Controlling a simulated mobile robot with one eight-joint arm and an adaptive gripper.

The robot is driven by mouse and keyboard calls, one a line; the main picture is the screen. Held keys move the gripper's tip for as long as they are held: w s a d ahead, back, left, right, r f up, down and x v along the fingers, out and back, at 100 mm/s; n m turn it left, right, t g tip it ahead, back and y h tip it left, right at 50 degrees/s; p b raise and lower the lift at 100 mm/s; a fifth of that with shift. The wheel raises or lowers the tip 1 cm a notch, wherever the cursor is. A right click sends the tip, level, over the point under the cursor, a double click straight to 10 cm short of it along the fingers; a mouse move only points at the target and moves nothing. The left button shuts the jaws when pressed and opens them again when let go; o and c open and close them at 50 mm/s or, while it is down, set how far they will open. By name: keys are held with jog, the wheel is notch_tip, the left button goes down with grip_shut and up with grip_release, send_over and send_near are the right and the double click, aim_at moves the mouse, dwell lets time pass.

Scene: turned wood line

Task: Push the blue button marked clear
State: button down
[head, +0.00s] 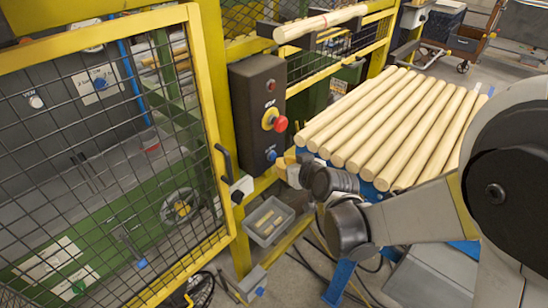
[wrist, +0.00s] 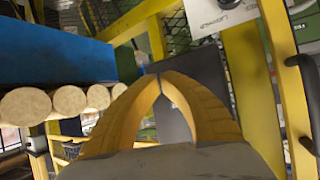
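A dark control box (head: 257,110) is mounted on the yellow post. The blue button (head: 271,155) is at its bottom, below a red mushroom button (head: 275,121) on a yellow base and a small red button (head: 270,86). The label by the blue button is too small to read. My gripper (head: 282,162) has its yellow fingers just right of the blue button; contact cannot be told. In the wrist view, the fingertips of my gripper (wrist: 159,77) meet, with nothing seen between them. A dark panel, probably the box, is behind them; the blue button is not visible there.
Pale wooden rods (head: 395,125) lie side by side on a rack right of the box. A yellow-framed mesh door (head: 110,150) with a black handle (head: 224,162) stands at left. A grey bin (head: 268,221) with wood pieces is below.

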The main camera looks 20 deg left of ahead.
jog(key=shift+s+d+b, duration=0.1)
jog(key=shift+s+d, duration=0.25)
jog(key=shift+d, duration=0.45)
jog(key=shift+s+d+b, duration=0.15)
jog(key=shift+s+d, duration=0.15)
jog(key=shift+d, duration=0.45)
jog(key=shift+s+d+b, duration=0.1)
jog(key=shift+s+d, duration=0.25)
jog(key=shift+d, duration=0.45)
